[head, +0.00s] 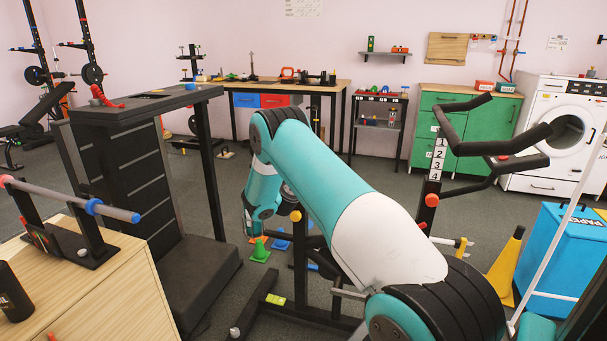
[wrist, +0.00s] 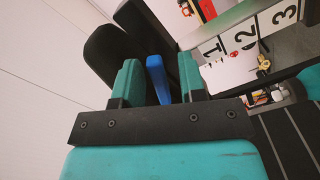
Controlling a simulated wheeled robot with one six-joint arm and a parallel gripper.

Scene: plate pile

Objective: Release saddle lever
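In the wrist view, a blue lever (wrist: 158,78) stands between the two teal fingers of my gripper (wrist: 160,82). The fingers are apart, with a visible gap on the right side of the lever; I cannot tell whether the left finger touches it. A black padded part, perhaps the saddle (wrist: 106,50), lies just beyond the fingers. A grey bar with number labels (wrist: 243,36) runs to the upper right. In the head view my arm hides the lever and the saddle, and my gripper's fingertips do not show clearly.
Black handlebars (head: 490,140) rise at right above a numbered post (head: 437,158) with a red knob (head: 432,200). A black treadmill (head: 125,170) stands at left, beside a wooden cabinet (head: 100,290). Small cones (head: 260,252) lie on the floor. A blue bin (head: 548,255) is at right.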

